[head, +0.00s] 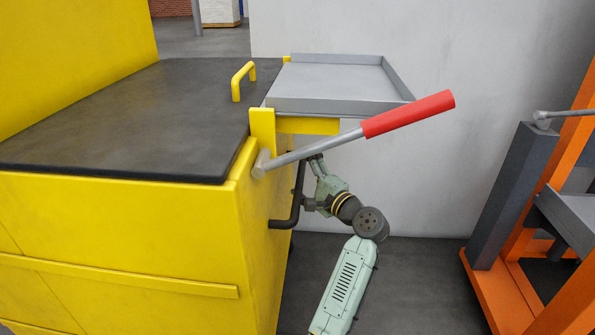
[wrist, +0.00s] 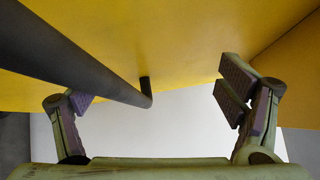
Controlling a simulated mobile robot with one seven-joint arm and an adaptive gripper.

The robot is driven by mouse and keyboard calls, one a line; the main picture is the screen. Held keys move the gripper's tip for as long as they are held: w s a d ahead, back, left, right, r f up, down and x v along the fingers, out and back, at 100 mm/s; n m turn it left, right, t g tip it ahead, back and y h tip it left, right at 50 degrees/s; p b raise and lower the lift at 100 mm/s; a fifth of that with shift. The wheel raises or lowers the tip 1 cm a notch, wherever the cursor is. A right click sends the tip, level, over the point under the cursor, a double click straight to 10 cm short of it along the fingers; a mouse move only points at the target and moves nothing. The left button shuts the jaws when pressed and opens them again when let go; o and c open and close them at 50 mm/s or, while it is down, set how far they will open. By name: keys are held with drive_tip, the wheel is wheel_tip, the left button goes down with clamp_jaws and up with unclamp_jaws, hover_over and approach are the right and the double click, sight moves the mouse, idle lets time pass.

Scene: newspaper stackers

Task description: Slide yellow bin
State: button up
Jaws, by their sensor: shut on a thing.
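The yellow bin (head: 130,245) is a large box with a dark top on the left of the head view. A bent black handle (head: 294,205) sticks out from its right side. The handle also runs in from the upper left in the wrist view (wrist: 75,52), against the bin's yellow side (wrist: 200,25). My gripper (head: 312,182) is at this handle and shut on it. In the wrist view its fingers (wrist: 155,95) stand well apart, with the handle between them, close to the left finger.
A grey tray (head: 330,80) and a red-gripped lever (head: 408,114) project from the bin above my arm. A small yellow handle (head: 243,80) stands on the dark top. An orange and grey frame (head: 510,260) stands at the right. Bare floor (head: 425,285) lies between.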

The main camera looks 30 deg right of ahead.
drive_tip(key=shift+t, duration=0.3)
drive_tip(key=shift+s+d+r+p, duration=0.2)
drive_tip(key=shift+s+r, duration=0.1)
drive_tip(key=shift+s, duration=0.6)
drive_tip(key=shift+s+d+r+p, duration=0.1)
drive_tip(key=shift+s+d+r, duration=0.15)
drive_tip(key=shift+s, duration=0.7)
drive_tip(key=shift+s+d+r+p, duration=0.15)
drive_tip(key=shift+s+r, duration=0.15)
drive_tip(key=shift+s, duration=0.6)
drive_tip(key=shift+c, duration=0.9)
drive_tip(key=shift+s+d+r, duration=0.1)
drive_tip(key=shift+s+r, duration=0.15)
drive_tip(key=shift+s, duration=0.55)
drive_tip(key=c, duration=0.5)
drive_tip(key=s, duration=0.1)
drive_tip(key=s+f, duration=0.1)
drive_tip(key=s+p, duration=0.1)
drive_tip(key=s, duration=0.1)
drive_tip(key=shift+d+f, duration=0.1)
drive_tip(key=shift+f, duration=0.3)
drive_tip(key=shift+s+f+p, duration=0.1)
drive_tip(key=shift+f+p, duration=0.05)
drive_tip(key=shift+p, duration=0.2)
